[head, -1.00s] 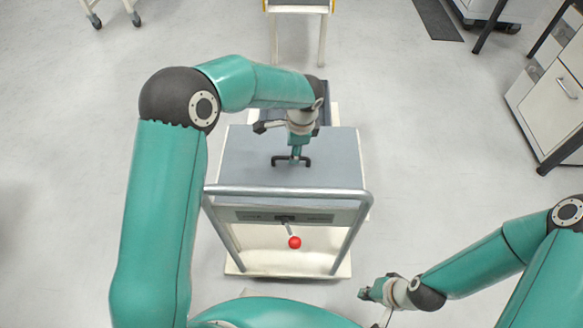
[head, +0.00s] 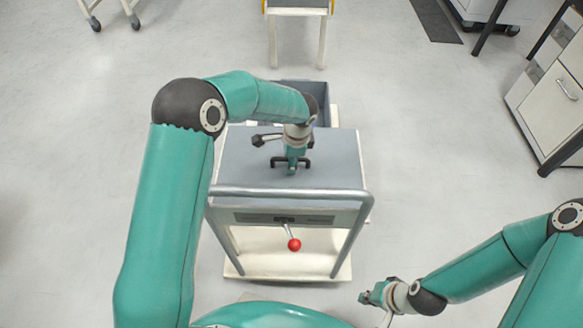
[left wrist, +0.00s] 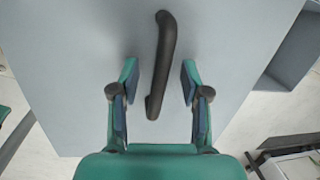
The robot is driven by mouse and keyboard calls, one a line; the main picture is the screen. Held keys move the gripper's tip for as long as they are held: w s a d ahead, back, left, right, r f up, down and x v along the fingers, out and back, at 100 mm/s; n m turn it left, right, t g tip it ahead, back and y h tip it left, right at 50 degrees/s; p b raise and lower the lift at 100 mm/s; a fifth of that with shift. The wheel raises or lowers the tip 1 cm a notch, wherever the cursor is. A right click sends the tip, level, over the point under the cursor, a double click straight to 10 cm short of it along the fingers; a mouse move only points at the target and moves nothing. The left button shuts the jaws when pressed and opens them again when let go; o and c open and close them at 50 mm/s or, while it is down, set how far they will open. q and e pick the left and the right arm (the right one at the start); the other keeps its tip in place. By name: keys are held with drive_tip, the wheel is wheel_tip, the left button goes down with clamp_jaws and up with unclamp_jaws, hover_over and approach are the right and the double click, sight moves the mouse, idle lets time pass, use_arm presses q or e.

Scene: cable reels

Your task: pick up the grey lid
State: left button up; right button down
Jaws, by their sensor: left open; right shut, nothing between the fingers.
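The grey lid (head: 334,160) lies flat on top of a wheeled cart, with a dark bar handle in its middle. In the left wrist view the lid (left wrist: 70,60) fills most of the picture and its black handle (left wrist: 162,62) runs between my finger pads, apart from both. My left gripper (head: 292,168) is over the handle and hides part of it; it is open, as the left wrist view shows (left wrist: 158,85). My right gripper (head: 366,297) is shut and empty, low at the front right, away from the lid.
The cart has a grey push rail (head: 290,194) at its near edge and a red-knobbed lever (head: 294,244) below. A dark grey bin (head: 318,98) is behind the lid. A white drawer cabinet (head: 560,95) stands at right. The floor left of the cart is clear.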

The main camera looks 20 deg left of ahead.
use_arm(q)
drive_tip(key=shift+f, duration=0.2)
clamp_jaws()
idle(0.5)
